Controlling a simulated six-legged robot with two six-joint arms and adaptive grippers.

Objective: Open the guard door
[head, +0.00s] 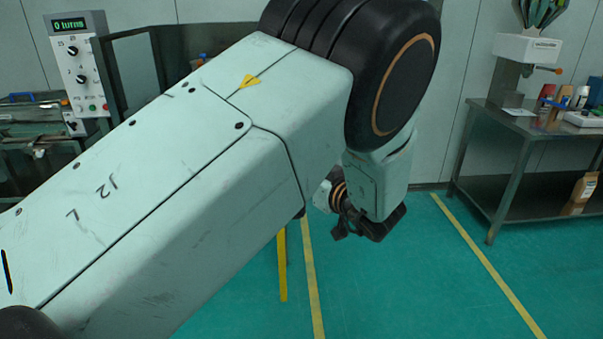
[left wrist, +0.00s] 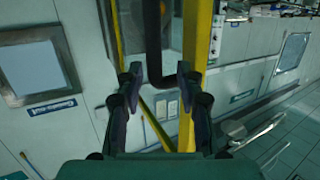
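The guard door shows in the left wrist view as a yellow frame (left wrist: 197,60) around a see-through panel. A dark, bent bar that looks like its handle (left wrist: 153,45) appears between the two fingertips of my left gripper (left wrist: 159,78). The fingers are spread and not closed on the bar; I cannot tell how far they are from it. In the head view my left arm hides most of the door, and only a yellow post (head: 282,265) shows below it. My left gripper (head: 365,225) is partly visible there, beyond the wrist. My right gripper is in neither view.
A control box (head: 78,70) reading "0 turns" stands at the left beside dark panels. A metal bench (head: 520,122) with bottles and a hopper device stands at the right. The green floor between my arm and the bench is clear, with yellow lines.

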